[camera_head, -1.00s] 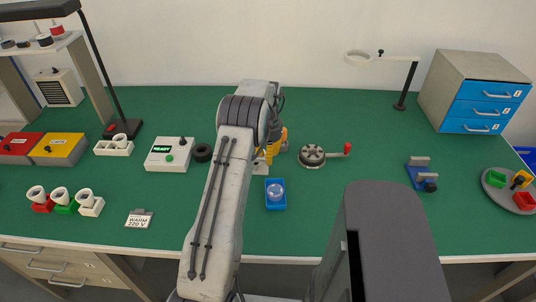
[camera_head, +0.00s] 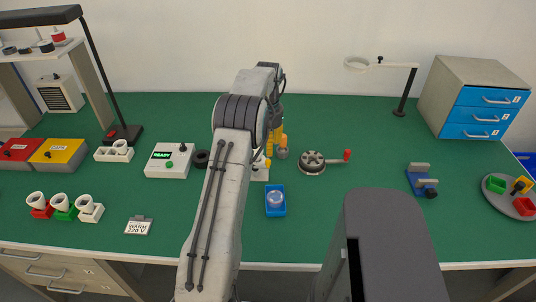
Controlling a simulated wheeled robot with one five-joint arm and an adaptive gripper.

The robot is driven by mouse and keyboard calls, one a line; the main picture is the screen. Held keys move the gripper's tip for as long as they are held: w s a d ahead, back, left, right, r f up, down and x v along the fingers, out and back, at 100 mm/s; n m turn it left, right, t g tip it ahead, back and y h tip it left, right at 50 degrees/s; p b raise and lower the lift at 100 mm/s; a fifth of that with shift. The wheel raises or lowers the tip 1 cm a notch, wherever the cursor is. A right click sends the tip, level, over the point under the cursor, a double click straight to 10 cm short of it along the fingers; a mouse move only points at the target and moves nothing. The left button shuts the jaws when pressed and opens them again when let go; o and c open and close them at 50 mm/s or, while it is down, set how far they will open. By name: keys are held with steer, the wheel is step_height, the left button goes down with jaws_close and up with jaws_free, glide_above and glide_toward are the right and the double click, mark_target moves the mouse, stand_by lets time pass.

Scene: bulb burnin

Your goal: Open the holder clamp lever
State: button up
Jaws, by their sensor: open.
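A round dark holder-like fixture (camera_head: 312,161) sits on the green bench right of my arm. A lever runs from it to the right and ends in a red knob (camera_head: 347,155). I cannot tell for sure that this is the clamp lever. My gripper (camera_head: 279,150), with yellow parts, is left of the fixture, apart from the red knob. It is open, partly hidden behind my arm. A pale base (camera_head: 261,174) shows beside my arm below the gripper, mostly hidden.
A blue tray (camera_head: 275,212) with a clear bulb-like object stands in front of the gripper. A blue clamp-like device (camera_head: 421,180) and a round plate (camera_head: 496,204) are at right. A white ring on a black stand (camera_head: 402,97) stands behind. A READY box (camera_head: 170,163) is left.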

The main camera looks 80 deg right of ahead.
steer(key=shift+r, duration=2.35)
